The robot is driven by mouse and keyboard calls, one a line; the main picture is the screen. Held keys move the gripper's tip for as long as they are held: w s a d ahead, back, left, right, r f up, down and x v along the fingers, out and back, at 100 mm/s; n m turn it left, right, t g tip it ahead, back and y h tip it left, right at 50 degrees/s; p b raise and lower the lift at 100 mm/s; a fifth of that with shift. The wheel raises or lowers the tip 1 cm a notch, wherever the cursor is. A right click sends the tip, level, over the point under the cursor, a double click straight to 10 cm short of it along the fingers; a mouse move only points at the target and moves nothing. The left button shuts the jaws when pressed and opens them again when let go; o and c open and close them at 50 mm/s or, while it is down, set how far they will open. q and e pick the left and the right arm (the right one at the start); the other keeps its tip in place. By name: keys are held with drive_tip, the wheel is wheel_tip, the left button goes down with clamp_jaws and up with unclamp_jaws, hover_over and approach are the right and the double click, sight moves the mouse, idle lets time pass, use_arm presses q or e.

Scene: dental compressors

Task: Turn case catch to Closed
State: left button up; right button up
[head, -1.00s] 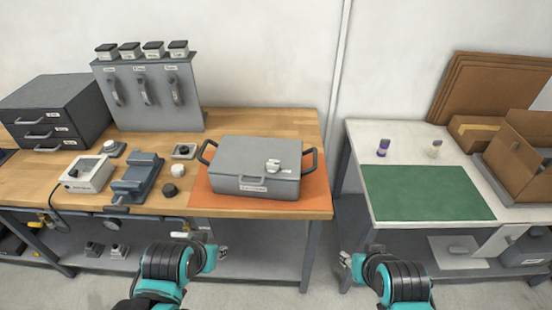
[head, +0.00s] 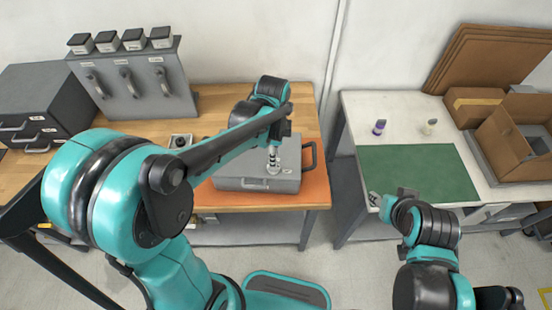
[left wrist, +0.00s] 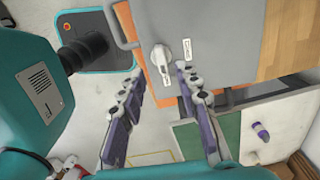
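The grey case (head: 240,168) lies shut on an orange mat (head: 318,190) on the wooden bench. Its catch (left wrist: 161,58), a pale knob with a lever, shows on the case top in the left wrist view, with small white labels near it. My left gripper (head: 274,160) points down over the case top. In the left wrist view my left gripper (left wrist: 160,74) is open, its fingers on either side of the catch's lever end; contact cannot be told. In the head view the gripper mostly hides the catch. My right gripper (head: 390,198) looks open and empty by the green mat's front edge.
A grey panel with handles (head: 135,85) stands behind left, beside drawers (head: 30,105). The white table right holds a green mat (head: 420,170), a purple bottle (head: 379,127), a pale bottle (head: 430,127) and cardboard boxes (head: 510,145).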

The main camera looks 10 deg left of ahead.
sight(258, 160)
use_arm(q)
wheel_tip(258, 160, down, 4)
drive_tip(key=shift+w+f+b, duration=0.15)
drive_tip(key=shift+f+b, duration=0.1)
drive_tip(key=shift+b, duration=0.2)
drive_tip(key=shift+f, duration=0.4)
drive_tip(key=shift+a, duration=0.1)
clamp_jaws()
